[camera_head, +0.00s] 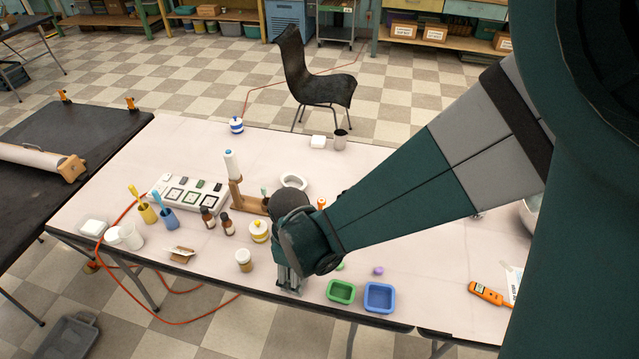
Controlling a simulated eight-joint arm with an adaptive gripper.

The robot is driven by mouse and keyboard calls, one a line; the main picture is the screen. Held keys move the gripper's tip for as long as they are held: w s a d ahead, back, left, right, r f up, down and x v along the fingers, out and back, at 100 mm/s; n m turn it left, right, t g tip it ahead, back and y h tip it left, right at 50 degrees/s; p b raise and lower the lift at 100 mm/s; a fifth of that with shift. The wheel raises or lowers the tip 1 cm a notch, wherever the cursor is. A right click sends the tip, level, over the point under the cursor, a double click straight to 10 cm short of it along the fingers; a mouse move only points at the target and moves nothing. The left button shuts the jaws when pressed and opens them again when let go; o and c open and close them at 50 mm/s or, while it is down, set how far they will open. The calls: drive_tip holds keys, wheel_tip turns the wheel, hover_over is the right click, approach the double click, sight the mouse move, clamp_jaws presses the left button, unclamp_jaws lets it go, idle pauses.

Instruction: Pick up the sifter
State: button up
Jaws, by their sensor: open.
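My gripper (290,282) is low over the front edge of the white table (420,285), pointing down. Its fingers are small in the view and partly covered by my wrist; it is open, and I see nothing held between them. I cannot make out a sifter for certain. A round white dish or ring (293,181) lies behind my wrist. A pale bowl-like rim (531,214) shows at the right, mostly covered by my arm. My arm hides much of the table's middle and right.
Green (341,291) and blue (379,297) molds lie right of my gripper. A small jar (244,260), yellow-lidded pot (259,231) and brown bottles (227,224) stand to its left. An orange tool (487,293) lies at the right.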

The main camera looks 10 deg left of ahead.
drive_tip(key=shift+c, duration=0.6)
drive_tip(key=c, duration=0.9)
drive_tip(key=shift+r, duration=0.1)
wheel_tip(320, 180, up, 10)
drive_tip(key=p, duration=0.2)
drive_tip(key=shift+p, duration=0.4)
